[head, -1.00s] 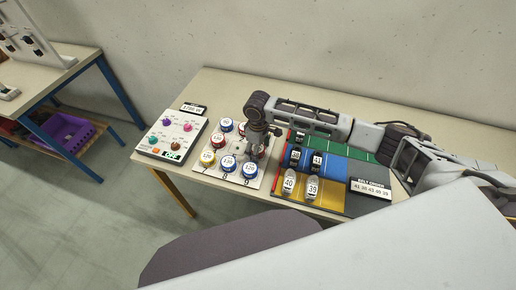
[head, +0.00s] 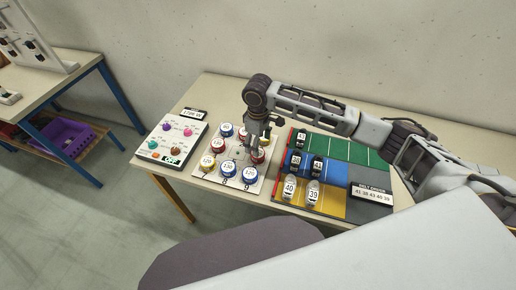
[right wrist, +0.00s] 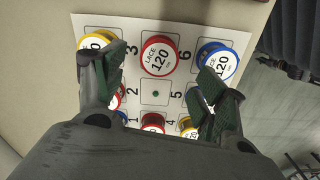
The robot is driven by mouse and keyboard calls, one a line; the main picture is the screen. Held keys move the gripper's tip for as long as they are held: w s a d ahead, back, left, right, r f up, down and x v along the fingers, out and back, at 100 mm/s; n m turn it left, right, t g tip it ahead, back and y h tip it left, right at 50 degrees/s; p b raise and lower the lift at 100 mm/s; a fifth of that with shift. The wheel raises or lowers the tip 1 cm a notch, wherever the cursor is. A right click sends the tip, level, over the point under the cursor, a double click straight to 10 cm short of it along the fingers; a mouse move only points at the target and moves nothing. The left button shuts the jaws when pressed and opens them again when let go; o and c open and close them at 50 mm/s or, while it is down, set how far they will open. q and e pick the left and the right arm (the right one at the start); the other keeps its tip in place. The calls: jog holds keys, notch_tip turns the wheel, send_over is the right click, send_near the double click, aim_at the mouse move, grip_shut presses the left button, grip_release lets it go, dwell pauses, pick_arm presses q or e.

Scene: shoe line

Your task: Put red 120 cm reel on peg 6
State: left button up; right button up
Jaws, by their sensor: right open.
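The red 120 reel (right wrist: 160,54) sits on the white numbered peg board (right wrist: 150,27), left of the printed 6 in the right wrist view. In the head view it shows partly at the right of the middle row (head: 258,157). My right gripper (right wrist: 165,86) is open and empty. Its fingers are spread above the board, apart from the reel. Left of the printed 5, a bare peg (right wrist: 155,93) shows as a green dot. My left gripper is not in view.
A yellow reel (right wrist: 93,41) and a blue 120 reel (right wrist: 218,56) flank the red one. Several other reels fill the board. A button panel (head: 172,138) stands left, and a coloured shoe mat (head: 334,174) with several shoes lies right.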

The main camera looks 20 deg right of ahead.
jog(key=shift+r, duration=2.85)
